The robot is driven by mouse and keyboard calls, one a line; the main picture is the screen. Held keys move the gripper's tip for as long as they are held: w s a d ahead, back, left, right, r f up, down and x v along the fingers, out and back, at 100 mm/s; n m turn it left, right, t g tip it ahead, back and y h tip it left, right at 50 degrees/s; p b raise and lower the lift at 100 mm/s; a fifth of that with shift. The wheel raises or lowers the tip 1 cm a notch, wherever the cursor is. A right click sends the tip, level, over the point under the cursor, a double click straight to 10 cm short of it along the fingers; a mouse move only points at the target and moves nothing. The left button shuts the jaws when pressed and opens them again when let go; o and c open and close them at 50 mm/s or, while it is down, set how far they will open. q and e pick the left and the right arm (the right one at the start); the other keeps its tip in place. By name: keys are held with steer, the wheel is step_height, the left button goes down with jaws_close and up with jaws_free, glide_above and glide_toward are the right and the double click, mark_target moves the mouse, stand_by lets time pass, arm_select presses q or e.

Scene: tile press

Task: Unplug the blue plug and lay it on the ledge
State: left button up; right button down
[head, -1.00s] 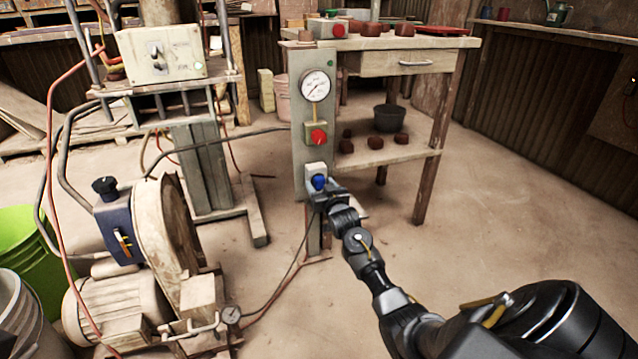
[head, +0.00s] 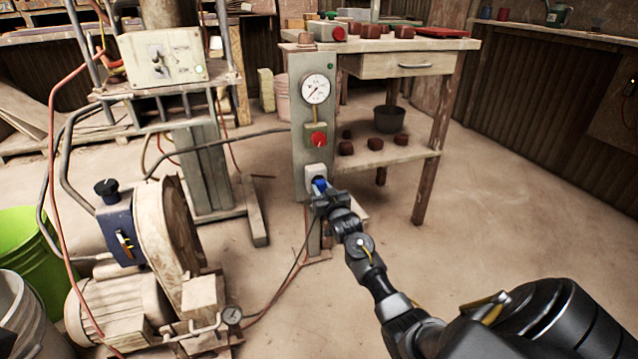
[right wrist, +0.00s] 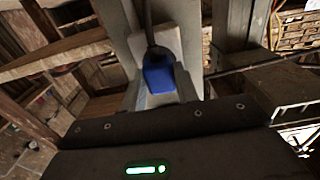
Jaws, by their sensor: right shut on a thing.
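The blue plug (head: 321,186) is at the lower front of the pale socket box (head: 315,170) on the grey post. My right gripper (head: 324,193) is shut on the plug, and its fingers hide part of it. In the right wrist view the blue plug (right wrist: 159,76) shows with its dark cord running up over the pale box. I cannot tell whether its prongs are still in the socket. A small pale ledge (head: 359,213) shows low beside the post, partly behind my gripper. My left gripper is not in view.
The post (head: 298,125) carries a pressure gauge (head: 316,89) and a red knob (head: 318,139) above the socket. A bench (head: 455,44) with a lower shelf stands behind on the right. A motor machine (head: 125,300) is on the left. The floor at right is clear.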

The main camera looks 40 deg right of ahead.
mark_target(322, 188)
steer(key=shift+p+v, duration=1.65)
steer(key=shift+v, duration=0.2)
steer(key=shift+s+a+r+p, duration=0.1)
steer(key=shift+s+a+p, duration=0.05)
steer(key=shift+s+p, duration=0.3)
